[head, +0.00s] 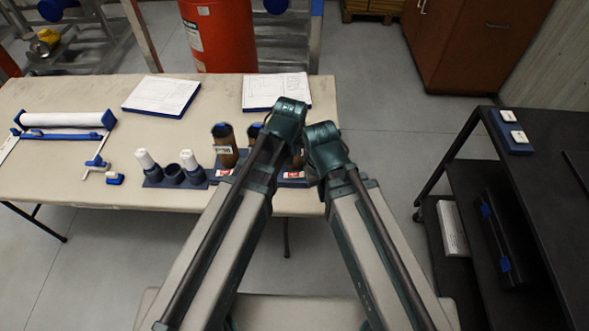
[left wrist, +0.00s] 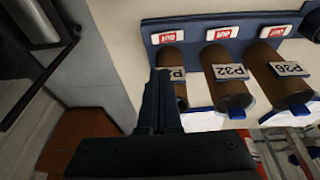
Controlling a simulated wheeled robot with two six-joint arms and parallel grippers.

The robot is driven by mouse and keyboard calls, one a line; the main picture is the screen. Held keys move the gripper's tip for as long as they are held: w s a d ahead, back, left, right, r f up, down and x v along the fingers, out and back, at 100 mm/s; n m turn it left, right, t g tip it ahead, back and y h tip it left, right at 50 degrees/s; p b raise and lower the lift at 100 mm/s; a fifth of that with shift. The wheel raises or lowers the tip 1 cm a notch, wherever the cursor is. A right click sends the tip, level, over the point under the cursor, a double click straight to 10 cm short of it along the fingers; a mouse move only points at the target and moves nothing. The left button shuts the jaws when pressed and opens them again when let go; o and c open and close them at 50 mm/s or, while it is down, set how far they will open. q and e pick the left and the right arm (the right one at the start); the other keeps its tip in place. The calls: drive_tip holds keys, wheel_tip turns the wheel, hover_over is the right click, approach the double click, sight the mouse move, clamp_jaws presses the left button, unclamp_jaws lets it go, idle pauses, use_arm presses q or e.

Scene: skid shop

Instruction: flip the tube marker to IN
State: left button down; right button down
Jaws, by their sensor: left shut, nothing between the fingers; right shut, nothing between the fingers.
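Three brown tubes stand in a blue rack (left wrist: 193,22). In the left wrist view they include P32 (left wrist: 228,88) and P36 (left wrist: 282,85); the third tube (left wrist: 172,62) is partly covered by my gripper. By each tube is a white marker with a red face: the first (left wrist: 168,37), the P32 marker (left wrist: 218,33) and the P36 marker (left wrist: 274,31). Their small lettering is hard to read. My left gripper (left wrist: 160,74) is shut and empty, beside the partly covered tube. In the head view my arms hide part of the rack, and my right gripper's fingers do not show.
The table (head: 60,180) also holds a blue holder with white-topped tubes (head: 148,163), two clipboards (head: 160,95) and a paper roll (head: 68,119). A black cart (head: 545,180) stands to the right, with open floor between it and the table.

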sight(301, 174)
use_arm(q)
drive_tip(key=shift+f, duration=0.15)
drive_tip(key=b+x, duration=0.8)
drive_tip(key=s+b+x, duration=0.1)
drive_tip(key=b+x, duration=0.4)
drive_tip(key=shift+d+f, duration=0.15)
drive_tip(key=shift+d+f+b, duration=0.1)
drive_tip(key=shift+f+b, duration=0.2)
drive_tip(key=shift+b, duration=0.05)
drive_tip(key=shift+d+f+b, duration=0.2)
drive_tip(key=shift+f+b, duration=0.3)
drive_tip(key=shift+r, duration=0.1)
drive_tip(key=shift+a+r, duration=0.1)
drive_tip(key=shift+a, duration=0.05)
drive_tip(key=shift+a+r+p, duration=0.25)
drive_tip(key=shift+a+p, duration=0.25)
drive_tip(key=shift+a, duration=0.1)
